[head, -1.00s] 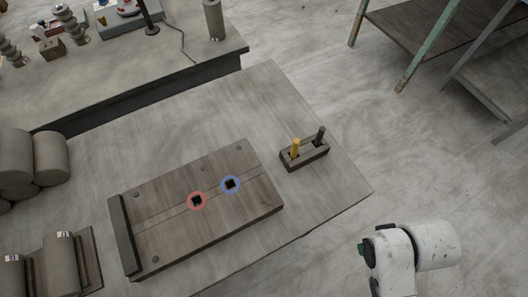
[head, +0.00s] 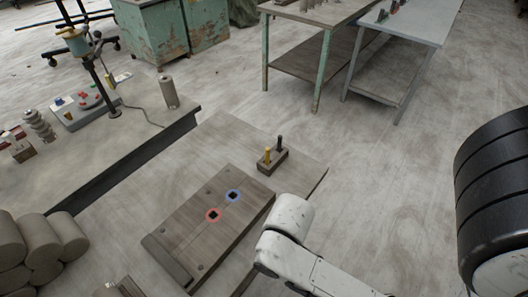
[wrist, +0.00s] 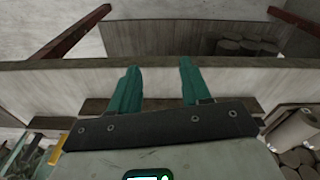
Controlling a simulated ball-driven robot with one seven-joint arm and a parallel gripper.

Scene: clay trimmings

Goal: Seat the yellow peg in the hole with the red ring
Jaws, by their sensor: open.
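The yellow peg (head: 267,155) stands upright in a small dark wooden holder (head: 272,165), beside a dark peg (head: 280,144). To its lower left lies a wooden board (head: 190,220) with two square holes. One hole has a red ring (head: 213,215) and the other, nearer the holder, a blue ring (head: 233,196). Both holes look empty. My white arm crosses the lower middle of the head view, beside the board's right edge. My gripper (wrist: 157,67) shows in the wrist view with its two teal fingers apart and nothing between them. The pegs cannot be made out there.
Grey clay cylinders (head: 35,245) are piled at lower left. A side bench (head: 130,150) carries a grey cylinder (head: 169,93) and a lamp-like stand. Tables (head: 330,22) stand at the back. Open floor (head: 390,180) lies right of the work table. The wrist view faces a pale ledge (wrist: 250,80).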

